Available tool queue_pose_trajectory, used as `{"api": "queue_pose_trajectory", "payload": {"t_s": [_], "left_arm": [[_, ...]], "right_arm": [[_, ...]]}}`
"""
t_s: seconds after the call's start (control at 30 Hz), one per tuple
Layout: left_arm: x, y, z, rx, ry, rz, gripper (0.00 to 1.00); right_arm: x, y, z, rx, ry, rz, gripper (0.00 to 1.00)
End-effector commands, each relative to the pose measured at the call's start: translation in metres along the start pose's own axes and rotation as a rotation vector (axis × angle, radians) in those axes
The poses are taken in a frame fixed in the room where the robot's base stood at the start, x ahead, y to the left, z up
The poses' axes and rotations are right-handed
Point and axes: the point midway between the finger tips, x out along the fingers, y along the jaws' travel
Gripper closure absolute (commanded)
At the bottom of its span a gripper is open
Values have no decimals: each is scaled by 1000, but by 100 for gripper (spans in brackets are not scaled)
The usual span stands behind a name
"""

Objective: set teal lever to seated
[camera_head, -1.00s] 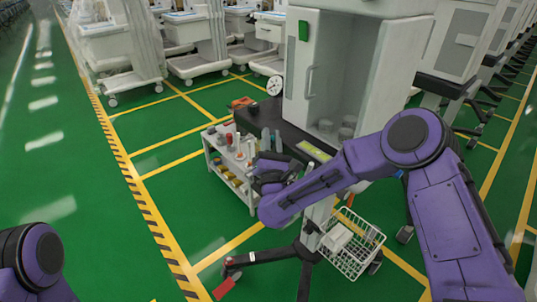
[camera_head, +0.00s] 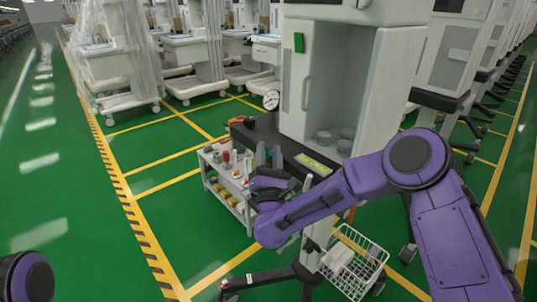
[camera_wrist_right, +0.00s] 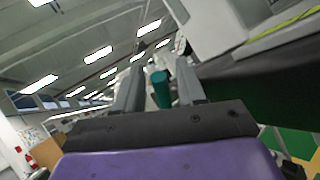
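The teal lever (camera_wrist_right: 161,89) shows in the right wrist view as a short teal cylinder between the two grey fingers. A narrow gap seems to show on either side of it. I cannot tell how deep it lies between the fingers or whether they touch it. My right gripper (camera_head: 269,155) is open, with its fingers pointing up at the near edge of the dark worktop; it also shows in the right wrist view (camera_wrist_right: 160,82). I cannot make out the lever in the head view. My left gripper is out of view; only part of my left arm shows at the lower left.
A dark worktop (camera_head: 262,131) with a white cabinet (camera_head: 296,85) stands behind the gripper. A small white trolley (camera_head: 211,158) with bottles is just left of it. A white wire basket (camera_head: 370,275) hangs below my right arm. Green floor at the left is clear.

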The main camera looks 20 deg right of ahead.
Motion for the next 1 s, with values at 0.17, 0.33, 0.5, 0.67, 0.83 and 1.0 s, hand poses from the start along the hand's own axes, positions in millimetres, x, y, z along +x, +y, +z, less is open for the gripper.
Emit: {"api": "queue_pose_trajectory", "payload": {"t_s": [0.17, 0.33, 0.5, 0.67, 0.83, 1.0], "left_arm": [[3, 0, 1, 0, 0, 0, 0], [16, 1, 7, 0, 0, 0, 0], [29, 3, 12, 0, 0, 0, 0], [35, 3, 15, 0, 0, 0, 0], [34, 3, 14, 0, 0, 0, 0], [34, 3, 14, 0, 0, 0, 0]], "right_arm": [[-8, 0, -2, 0, 1, 3, 61], [-47, 0, -4, 0, 3, 6, 61], [-85, -1, -4, -1, 3, 5, 61], [-104, 0, -2, 1, 0, 3, 61], [-106, 0, 0, -1, -1, -1, 61], [-105, 0, 0, -6, 0, -1, 80]]}}
